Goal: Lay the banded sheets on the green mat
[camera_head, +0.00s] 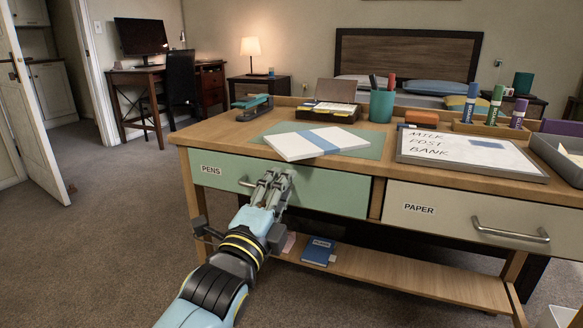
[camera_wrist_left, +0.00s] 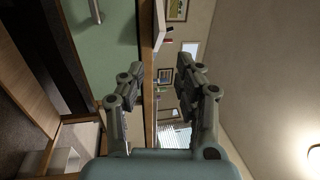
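The banded sheets (camera_head: 290,146), a flat white stack with a blue band (camera_head: 321,141), lie at an angle over the green mat (camera_head: 365,145) on the desk. Their near corner reaches past the mat's front edge, close to the desk's front edge. Whether it overhangs is hard to tell. My left gripper (camera_head: 272,183) is in front of the green drawer, below and in front of the sheets, apart from them. In the left wrist view its two fingers (camera_wrist_left: 158,86) are spread with nothing between them. My right gripper is not in view.
A whiteboard (camera_head: 468,152) lies right of the mat. A green cup of pens (camera_head: 382,106), an open box (camera_head: 330,108) and a stapler (camera_head: 252,106) stand behind. Drawer handles (camera_head: 510,231) stick out in front. A blue book (camera_head: 318,250) lies on the lower shelf.

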